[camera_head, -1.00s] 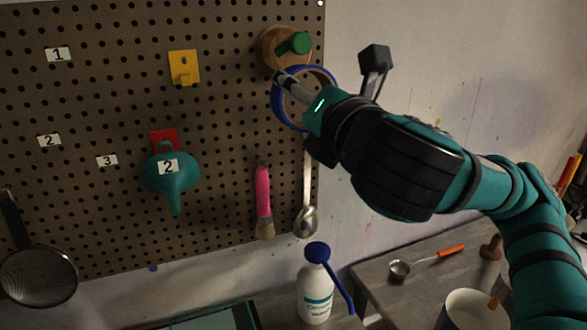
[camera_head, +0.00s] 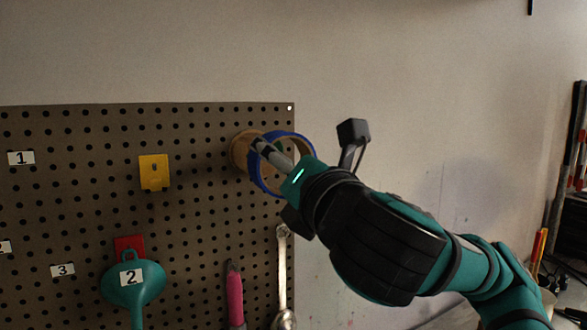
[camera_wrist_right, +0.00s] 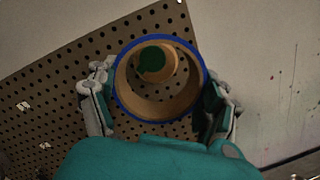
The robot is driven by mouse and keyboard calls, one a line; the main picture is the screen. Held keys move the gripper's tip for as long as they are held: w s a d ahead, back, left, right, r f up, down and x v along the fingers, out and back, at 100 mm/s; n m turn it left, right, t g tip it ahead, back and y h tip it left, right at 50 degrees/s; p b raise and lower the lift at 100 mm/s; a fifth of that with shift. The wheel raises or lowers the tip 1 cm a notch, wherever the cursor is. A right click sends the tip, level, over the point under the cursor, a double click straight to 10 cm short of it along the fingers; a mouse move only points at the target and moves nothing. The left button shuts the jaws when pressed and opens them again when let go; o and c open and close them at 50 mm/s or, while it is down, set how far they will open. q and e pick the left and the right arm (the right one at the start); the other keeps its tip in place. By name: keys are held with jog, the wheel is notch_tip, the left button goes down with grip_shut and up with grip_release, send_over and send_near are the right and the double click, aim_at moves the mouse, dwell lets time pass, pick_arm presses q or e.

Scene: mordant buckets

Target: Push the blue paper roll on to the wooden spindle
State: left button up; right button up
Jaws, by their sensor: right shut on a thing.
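The blue paper roll (camera_head: 309,150) is a blue ring with a brown inner wall. My right gripper (camera_head: 270,157) is shut on it, and a finger lies across its left side in the head view. In the right wrist view the roll (camera_wrist_right: 119,105) sits between the fingers of my right gripper (camera_wrist_right: 160,98). The wooden spindle (camera_head: 238,150) is on the pegboard just left of the roll, its green tip hidden in the head view. In the wrist view the green tip (camera_wrist_right: 151,62) shows through the roll's upper middle. I cannot tell whether it is inside the roll. My left gripper is out of view.
The pegboard (camera_head: 75,215) carries a yellow hook (camera_head: 154,172), a teal funnel (camera_head: 132,284), a pink-handled brush (camera_head: 235,298) and a metal spoon (camera_head: 282,270) below the roll. Bare wall (camera_head: 430,120) lies right of the board.

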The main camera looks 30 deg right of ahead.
jog(key=shift+x, duration=1.25)
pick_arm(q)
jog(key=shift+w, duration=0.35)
pick_arm(e)
jog(key=shift+w+a+f, duration=0.1)
jog(key=shift+w+f, duration=0.05)
jog(key=shift+w, duration=0.5)
pick_arm(q)
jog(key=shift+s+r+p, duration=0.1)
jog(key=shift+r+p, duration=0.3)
jog(key=shift+p, duration=0.05)
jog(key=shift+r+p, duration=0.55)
pick_arm(e)
jog(key=shift+a+f+x, duration=0.1)
jog(key=shift+a+x, duration=0.1)
jog(key=shift+x, duration=0.9)
jog(key=shift+a+f+x, duration=0.15)
jog(key=shift+a+x, duration=0.05)
jog(key=shift+x, duration=0.85)
jog(key=shift+a+f+x, duration=0.1)
jog(key=shift+a+x, duration=0.05)
jog(key=shift+x, duration=0.95)
jog(key=o, duration=1.1)
jog(key=shift+w+d, duration=0.1)
jog(key=shift+d, duration=0.05)
